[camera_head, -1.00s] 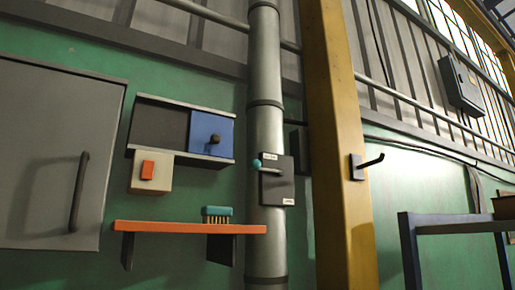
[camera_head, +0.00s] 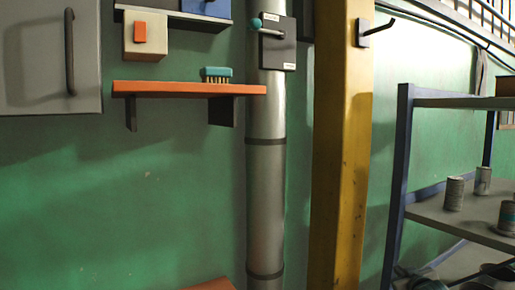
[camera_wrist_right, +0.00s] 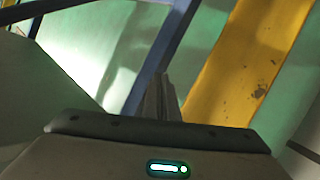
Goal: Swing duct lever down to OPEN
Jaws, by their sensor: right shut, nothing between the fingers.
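The duct lever (camera_head: 270,31) is a short metal bar with a teal ball knob (camera_head: 256,24) at its left end. It lies about level, pointing left, on a dark plate (camera_head: 278,52) fixed to the grey vertical duct (camera_head: 265,190). The plate has small labels above and below, too small to read. My right gripper (camera_wrist_right: 162,98) shows in the right wrist view with its fingers together and empty. It is away from the lever, which does not show in that view. I cannot make out either gripper in the head view.
An orange shelf (camera_head: 185,88) with a teal brush (camera_head: 217,75) juts out left of the duct. A cream box (camera_head: 145,36) with an orange button is above it. A yellow column (camera_head: 340,150) stands right of the duct. A blue-framed rack (camera_head: 397,180) holds cans at right.

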